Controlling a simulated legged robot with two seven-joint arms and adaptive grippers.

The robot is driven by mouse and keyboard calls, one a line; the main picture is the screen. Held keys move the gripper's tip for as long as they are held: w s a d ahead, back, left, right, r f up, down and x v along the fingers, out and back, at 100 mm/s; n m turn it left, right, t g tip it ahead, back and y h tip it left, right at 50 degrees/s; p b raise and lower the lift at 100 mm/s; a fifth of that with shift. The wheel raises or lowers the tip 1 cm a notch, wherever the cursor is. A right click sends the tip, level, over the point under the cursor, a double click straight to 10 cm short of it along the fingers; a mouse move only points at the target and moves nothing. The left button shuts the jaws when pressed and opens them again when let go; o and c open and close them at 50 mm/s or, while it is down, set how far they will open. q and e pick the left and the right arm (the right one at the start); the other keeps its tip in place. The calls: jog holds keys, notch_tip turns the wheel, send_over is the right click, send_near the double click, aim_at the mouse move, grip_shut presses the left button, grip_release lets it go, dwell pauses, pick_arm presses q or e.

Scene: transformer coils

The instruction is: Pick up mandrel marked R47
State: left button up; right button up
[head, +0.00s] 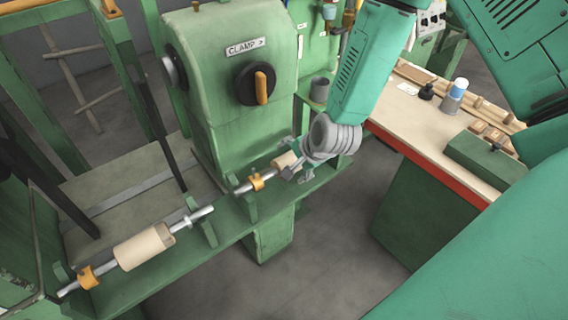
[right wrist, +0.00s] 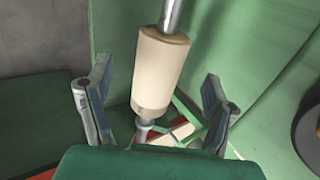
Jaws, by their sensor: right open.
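Two mandrels, each a steel shaft with a cream cylinder, lie in line along the green machine's front rack in the head view. The left mandrel (head: 144,247) is fully visible. The right mandrel (head: 284,160) is partly hidden by my right gripper (head: 296,172). I cannot read R47 on either. In the right wrist view the fingers of my right gripper (right wrist: 158,108) are open, one on each side of a mandrel's cream cylinder (right wrist: 160,68), with gaps on both sides. My left gripper is not in view.
The green machine (head: 222,90) with a CLAMP label and an orange-handled knob stands behind the rack. Green uprights (head: 190,215) hold the shafts, with orange collars (head: 257,181) on them. A workbench (head: 400,112) with bottles and a green box is at right. Floor between is clear.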

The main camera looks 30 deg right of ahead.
aim_at(292, 161)
jog(key=shift+w+d+f, duration=0.25)
jog(key=shift+w+f, duration=0.05)
jog(key=shift+f, duration=0.25)
jog(key=x, duration=0.3)
jog(key=d+x, duration=0.1)
jog(key=shift+w+a+f+p, duration=0.1)
jog(key=shift+w+f+p, duration=0.15)
jog(key=shift+p, duration=0.05)
jog(key=shift+w+a+f, duration=0.1)
jog(key=shift+a, duration=0.4)
jog(key=c, duration=0.4)
grip_shut()
jog(key=shift+d+r, duration=0.2)
jog(key=shift+d, duration=0.1)
